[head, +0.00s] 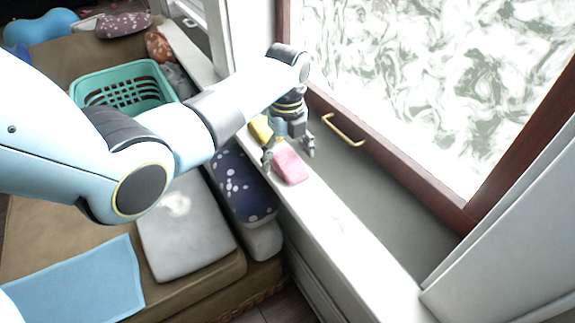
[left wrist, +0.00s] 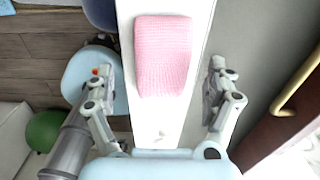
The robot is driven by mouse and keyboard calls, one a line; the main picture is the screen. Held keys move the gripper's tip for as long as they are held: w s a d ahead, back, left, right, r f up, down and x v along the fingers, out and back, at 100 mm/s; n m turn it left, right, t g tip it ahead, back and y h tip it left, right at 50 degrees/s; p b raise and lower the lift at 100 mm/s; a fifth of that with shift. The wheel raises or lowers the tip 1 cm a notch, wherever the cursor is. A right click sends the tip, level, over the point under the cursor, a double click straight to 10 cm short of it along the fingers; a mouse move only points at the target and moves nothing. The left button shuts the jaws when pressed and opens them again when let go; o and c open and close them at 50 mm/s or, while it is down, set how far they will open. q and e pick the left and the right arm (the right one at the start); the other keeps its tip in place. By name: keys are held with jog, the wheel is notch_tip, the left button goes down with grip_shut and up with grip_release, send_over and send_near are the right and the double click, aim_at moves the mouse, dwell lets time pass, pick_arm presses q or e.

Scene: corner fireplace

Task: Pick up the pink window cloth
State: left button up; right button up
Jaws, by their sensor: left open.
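The pink window cloth (head: 290,166) lies folded on the white window sill in the head view. In the left wrist view the pink cloth (left wrist: 163,55) shows a ribbed weave and lies flat on the white ledge. My left gripper (head: 289,154) is open above the sill, close to the cloth. In the left wrist view its fingers (left wrist: 163,78) stand apart, one on each side of the cloth, and nothing is between them in their grip. I cannot tell the exact height above the cloth. My right gripper is not in view.
A yellow cloth (head: 261,129) lies on the sill beside the pink one. A brass window handle (head: 343,130) sits on the dark red frame at the right. A teal basket (head: 125,88), a spotted cushion (head: 243,187) and a grey cushion (head: 186,228) are on the left.

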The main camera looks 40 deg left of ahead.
aim_at(290, 159)
pick_arm(q)
jog(key=shift+f, duration=0.75)
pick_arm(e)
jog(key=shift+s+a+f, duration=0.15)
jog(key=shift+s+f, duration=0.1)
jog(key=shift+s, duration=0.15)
pick_arm(q)
jog(key=c, duration=1.2)
jog(key=r, duration=0.3)
jog(key=r+p, duration=0.1)
jog(key=shift+d+r, duration=0.3)
jog(key=shift+r, duration=0.05)
jog(key=d+r+p, duration=0.1)
jog(key=d+r, duration=0.5)
jog(key=d, duration=0.5)
jog(key=shift+s+r, duration=0.15)
jog(key=shift+s, duration=0.25)
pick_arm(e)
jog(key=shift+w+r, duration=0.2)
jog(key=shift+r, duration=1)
